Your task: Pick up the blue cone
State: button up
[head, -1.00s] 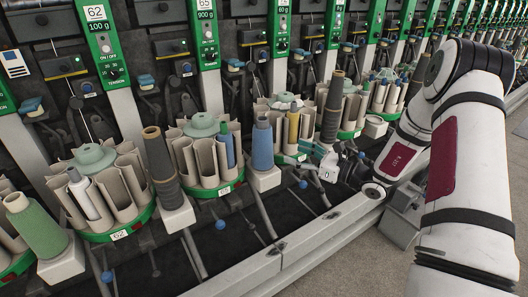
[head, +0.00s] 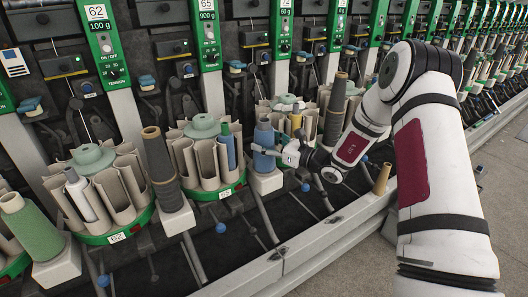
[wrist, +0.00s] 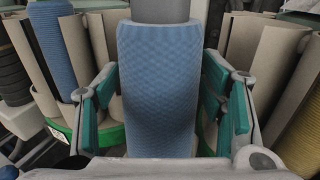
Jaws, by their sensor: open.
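The blue cone (head: 264,144) stands upright on a pale block (head: 265,181) in front of the carousels, near the middle of the head view. In the wrist view the blue cone (wrist: 158,85) fills the middle, with a grey top above it. My gripper (head: 268,152) reaches in from the right at the cone. In the wrist view its green-padded fingers (wrist: 165,105) stand open on either side of the cone, with gaps visible. The cone's lower end is hidden behind my gripper's palm.
Carousels (head: 234,187) of beige holders stand behind, one holding a thinner blue cone (head: 226,147). A dark grey cone (head: 160,168) stands to the left and a green cone (head: 32,229) at far left. A tan cone (head: 382,179) stands near the rail (head: 300,247).

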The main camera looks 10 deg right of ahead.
jog(key=shift+w+a, duration=0.15)
jog(key=shift+w, duration=0.15)
jog(key=c, duration=1)
jog(key=shift+o, duration=0.2)
jog(key=shift+r, duration=0.15)
